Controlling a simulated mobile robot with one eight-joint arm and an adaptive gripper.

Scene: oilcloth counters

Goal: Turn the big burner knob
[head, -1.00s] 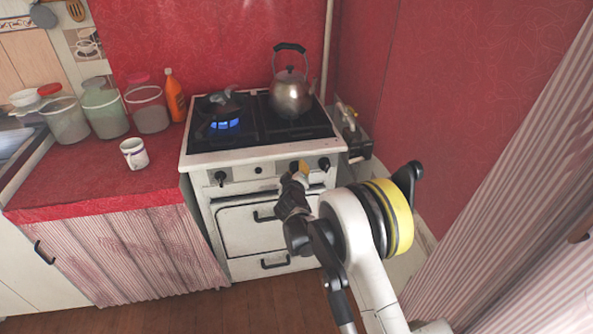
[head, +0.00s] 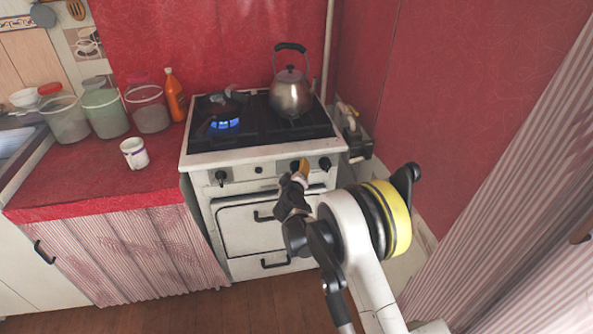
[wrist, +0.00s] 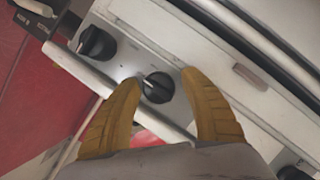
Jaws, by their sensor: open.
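A white stove (head: 232,158) has black knobs along its front panel. In the wrist view one round black knob (wrist: 158,87) with a pale pointer line sits between the two yellow fingers of my gripper (wrist: 160,80). The fingers are open, one on each side of it; I cannot tell whether either touches it. Another black knob (wrist: 97,43) is at upper left, outside the fingers. In the head view my gripper (head: 300,169) is at the right part of the panel and hides the knob there. The rightmost knob (head: 325,163) and leftmost knob (head: 220,177) are visible. Which knob is the big burner's is unclear.
A blue flame (head: 225,124) burns at the left burner. A kettle (head: 291,95) stands at the right of the hob. A mug (head: 134,153) and several jars stand on the red counter (head: 85,180). A red wall (head: 440,110) closes the right side.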

